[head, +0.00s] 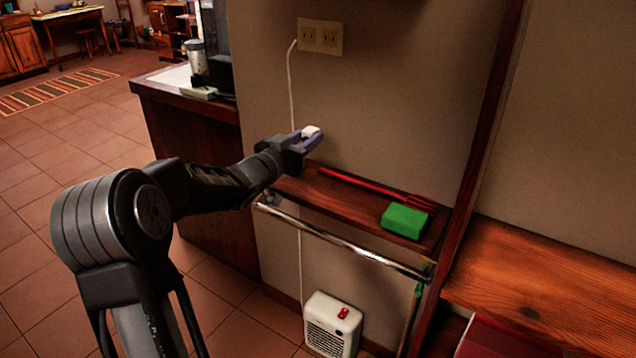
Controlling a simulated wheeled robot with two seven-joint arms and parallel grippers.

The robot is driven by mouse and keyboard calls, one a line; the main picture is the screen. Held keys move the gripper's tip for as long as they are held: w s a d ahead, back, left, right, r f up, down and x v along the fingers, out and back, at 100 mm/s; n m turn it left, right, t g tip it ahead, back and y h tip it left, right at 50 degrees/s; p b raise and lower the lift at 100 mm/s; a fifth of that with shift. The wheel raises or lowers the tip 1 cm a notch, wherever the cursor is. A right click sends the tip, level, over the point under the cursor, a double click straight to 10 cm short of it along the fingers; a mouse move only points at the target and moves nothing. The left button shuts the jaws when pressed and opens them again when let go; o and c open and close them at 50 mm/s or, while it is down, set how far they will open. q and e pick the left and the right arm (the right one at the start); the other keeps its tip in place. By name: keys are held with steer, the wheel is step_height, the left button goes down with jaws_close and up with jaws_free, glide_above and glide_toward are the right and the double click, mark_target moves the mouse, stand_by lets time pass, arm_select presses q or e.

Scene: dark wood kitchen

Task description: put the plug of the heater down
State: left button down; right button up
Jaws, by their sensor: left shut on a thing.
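My left gripper (310,138) is shut on a small white plug (309,131) and holds it in front of the wall, just above the left end of the wooden shelf. The white heater (332,325) with a red switch on top stands low by the wall. A thin white cord (291,85) runs from the left edge of the wall outlet (320,37) down behind the gripper and on toward the heater. How the cord joins the plug is hidden. The outlet's slots show bare. My right gripper is not in view.
The shelf (345,205) holds a red fork-like tool (370,189) and a green block (404,221); its left part is clear. A metal rail (345,243) runs along its front. A counter (165,88) stands left, a wooden surface (540,285) right.

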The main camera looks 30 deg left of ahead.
arm_select(q)
steer(key=b, duration=0.1)
glide_above(308, 183)
steer(key=shift+f, duration=3.15)
steer(key=shift+f+b, duration=0.4)
steer(key=shift+f, duration=1.5)
steer(key=shift+f+b, duration=0.6)
steer(key=shift+b, duration=0.05)
steer(key=c, duration=1.1)
jaws_free()
steer(key=shift+o, duration=0.2)
steer(key=shift+r, duration=0.1)
